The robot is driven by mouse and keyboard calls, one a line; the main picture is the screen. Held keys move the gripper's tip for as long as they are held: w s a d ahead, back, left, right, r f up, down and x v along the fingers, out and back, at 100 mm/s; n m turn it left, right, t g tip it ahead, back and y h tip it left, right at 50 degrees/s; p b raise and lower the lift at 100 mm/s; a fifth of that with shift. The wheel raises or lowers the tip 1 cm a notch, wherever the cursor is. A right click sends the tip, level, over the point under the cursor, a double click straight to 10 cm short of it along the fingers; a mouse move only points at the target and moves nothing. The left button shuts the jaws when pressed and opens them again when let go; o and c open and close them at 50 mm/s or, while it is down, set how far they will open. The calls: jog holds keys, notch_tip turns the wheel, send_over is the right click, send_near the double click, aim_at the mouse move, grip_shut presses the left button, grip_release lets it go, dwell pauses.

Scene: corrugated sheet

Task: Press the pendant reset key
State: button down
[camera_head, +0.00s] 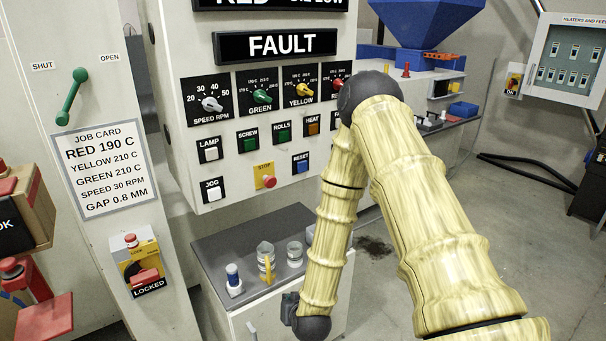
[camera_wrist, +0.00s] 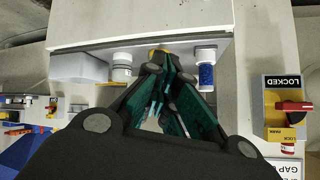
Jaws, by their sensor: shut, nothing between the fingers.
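The pendant panel (camera_head: 225,180) hangs in the middle of the head view, with a FAULT display (camera_head: 278,45) at its top. The blue reset key (camera_head: 300,168) sits under a RESET label at the panel's lower right, just left of my arm. A red stop button (camera_head: 269,181) on a yellow plate is to its left. My gripper (camera_wrist: 163,62) is shut and empty in the wrist view. In the head view it is low, by the small cabinet's front, mostly hidden by my arm. It is well below the reset key and apart from it. The wrist view does not show the key.
The small cabinet (camera_head: 215,247) below the panel carries a blue-and-white bottle (camera_head: 233,280) and two glass jars (camera_head: 294,254). A lockout switch (camera_head: 140,265) is on the post at left. Open floor (camera_head: 545,245) lies at right.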

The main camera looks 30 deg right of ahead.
aim_at(302, 167)
jog(key=w+d+r+m+t+h+b, duration=0.2)
jog(key=w+d+r+m+t+h, duration=0.2)
jog(key=w+d+r, duration=0.7)
jog(key=w+d+r+m+h+b, duration=0.1)
jog(key=d+r+m+h, duration=0.2)
jog(key=d+r, duration=0.2)
jog(key=w+d+r+m+h+b, duration=0.1)
jog(key=d+r+m+h+b, duration=0.1)
jog(key=r, duration=1)
jog(key=d+m+h, duration=0.1)
jog(key=d+h, duration=0.1)
jog(key=d, duration=0.1)
jog(key=shift+d+r+m+t, duration=0.25)
jog(key=shift+m+t, duration=0.05)
jog(key=w+b, duration=0.1)
jog(key=w, duration=0.7)
jog(key=shift+w+a+b, duration=0.35)
jog(key=shift+w, duration=0.1)
jog(key=shift+w+a, duration=0.1)
jog(key=shift+w, duration=0.25)
